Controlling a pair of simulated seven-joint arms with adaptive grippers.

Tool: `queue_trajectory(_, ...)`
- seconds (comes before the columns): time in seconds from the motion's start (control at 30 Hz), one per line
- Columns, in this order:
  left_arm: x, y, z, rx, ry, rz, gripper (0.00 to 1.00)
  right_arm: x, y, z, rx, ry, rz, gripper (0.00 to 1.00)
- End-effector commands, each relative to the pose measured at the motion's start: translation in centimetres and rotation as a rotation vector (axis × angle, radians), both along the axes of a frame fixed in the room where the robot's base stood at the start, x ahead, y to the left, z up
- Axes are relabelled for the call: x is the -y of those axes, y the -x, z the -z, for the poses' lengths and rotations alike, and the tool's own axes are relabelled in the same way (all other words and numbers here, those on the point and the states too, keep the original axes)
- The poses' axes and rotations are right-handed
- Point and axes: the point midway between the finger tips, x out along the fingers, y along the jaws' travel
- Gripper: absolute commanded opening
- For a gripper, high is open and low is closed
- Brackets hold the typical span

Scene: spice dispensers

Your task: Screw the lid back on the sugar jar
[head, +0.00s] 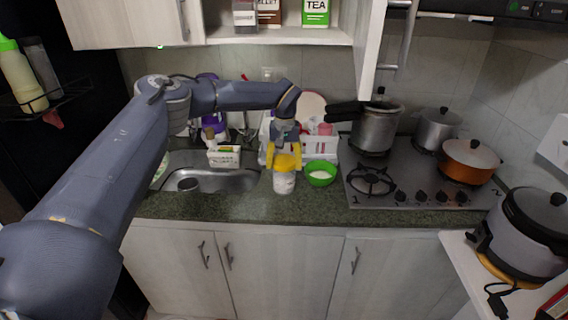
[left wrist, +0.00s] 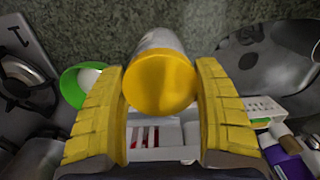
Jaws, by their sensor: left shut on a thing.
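The sugar jar (head: 284,184) stands upright on the dark green counter, a clear jar with white contents. Its yellow lid (head: 287,162) sits at the top of the jar; whether it is fully seated I cannot tell. My left gripper (head: 284,158) comes from above with yellow fingers on both sides of the lid. In the left wrist view the round yellow lid (left wrist: 160,84) lies between the two fingers (left wrist: 161,95), with the jar's body (left wrist: 158,40) behind it. The left gripper is shut on the lid. My right gripper is not in view.
A green bowl (head: 320,174) with white contents stands close on the jar's right. The sink (head: 215,181) is to the left, and the gas stove (head: 410,186) with pots is to the right. A white rack (head: 325,148) stands behind.

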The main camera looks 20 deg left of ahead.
Motion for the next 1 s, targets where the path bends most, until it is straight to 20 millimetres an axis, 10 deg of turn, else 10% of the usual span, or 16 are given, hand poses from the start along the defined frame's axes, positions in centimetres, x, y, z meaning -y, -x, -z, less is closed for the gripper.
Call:
queue_trajectory(0.1, 0.1, 0.0, 0.0, 0.000, 0.001, -0.001, 0.37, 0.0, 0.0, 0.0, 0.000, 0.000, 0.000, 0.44)
queue_trajectory(0.13, 0.1, 0.0, 0.0, 0.000, 0.001, -0.001, 0.70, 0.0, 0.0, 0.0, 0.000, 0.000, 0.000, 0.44)
queue_trajectory(0.37, 0.0, 0.0, 0.0, 0.000, 0.000, -0.002, 0.96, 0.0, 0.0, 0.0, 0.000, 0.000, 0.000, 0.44)
queue_trajectory(0.73, 0.0, -0.1, -0.5, 0.001, 0.001, -0.003, 0.96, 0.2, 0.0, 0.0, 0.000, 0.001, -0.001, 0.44)
queue_trajectory(1.0, 0.0, -0.2, -4.4, 0.004, -0.001, -0.003, 0.96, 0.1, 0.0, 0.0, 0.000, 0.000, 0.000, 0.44)
